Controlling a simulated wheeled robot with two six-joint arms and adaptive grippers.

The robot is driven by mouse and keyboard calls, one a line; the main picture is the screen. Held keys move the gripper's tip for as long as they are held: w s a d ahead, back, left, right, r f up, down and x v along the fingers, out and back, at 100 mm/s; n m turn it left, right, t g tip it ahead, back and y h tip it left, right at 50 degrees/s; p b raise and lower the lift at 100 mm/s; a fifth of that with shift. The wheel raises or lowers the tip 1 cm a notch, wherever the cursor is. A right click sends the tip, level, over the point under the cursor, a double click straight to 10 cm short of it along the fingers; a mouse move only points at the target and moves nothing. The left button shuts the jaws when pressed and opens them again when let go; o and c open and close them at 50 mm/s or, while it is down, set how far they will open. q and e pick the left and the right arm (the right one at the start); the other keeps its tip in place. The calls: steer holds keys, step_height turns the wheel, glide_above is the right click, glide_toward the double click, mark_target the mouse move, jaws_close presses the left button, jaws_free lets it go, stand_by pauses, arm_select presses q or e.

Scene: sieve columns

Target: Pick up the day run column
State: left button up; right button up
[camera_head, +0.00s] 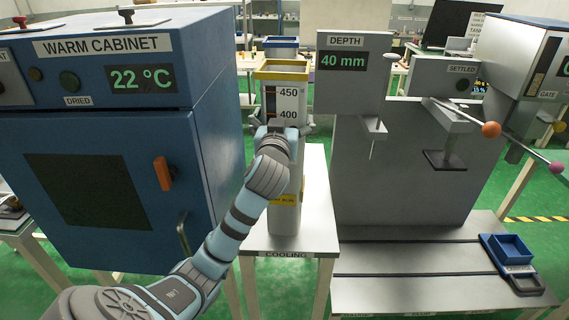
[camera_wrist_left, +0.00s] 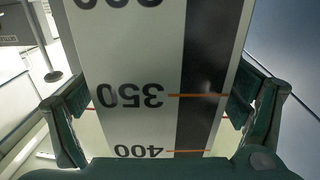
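A tall square column (camera_head: 284,228) with a yellow top rim and a white scale reading 450 and 400 stands upright on the cooling stand (camera_head: 318,222). A yellow label on its lower front is too small and covered to read, so I cannot confirm its name. My left gripper (camera_head: 277,130) is at its upper front. In the left wrist view, the fingers (camera_wrist_left: 162,105) lie along both sides of the column (camera_wrist_left: 140,60), near the 350 mark, and appear to touch it. My arm hides part of the column's front. My right gripper is not in view.
The blue warm cabinet (camera_head: 105,90) stands close on the left, with an orange handle (camera_head: 163,173). On the right are a grey station with a depth display (camera_head: 346,61), levers with an orange knob (camera_head: 491,129) and a magenta knob (camera_head: 557,168), and a blue tray (camera_head: 510,251).

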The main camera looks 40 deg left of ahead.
arm_select(q)
steer(key=c, duration=1)
steer(key=shift+c, duration=0.5)
steer(key=shift+r, duration=0.15)
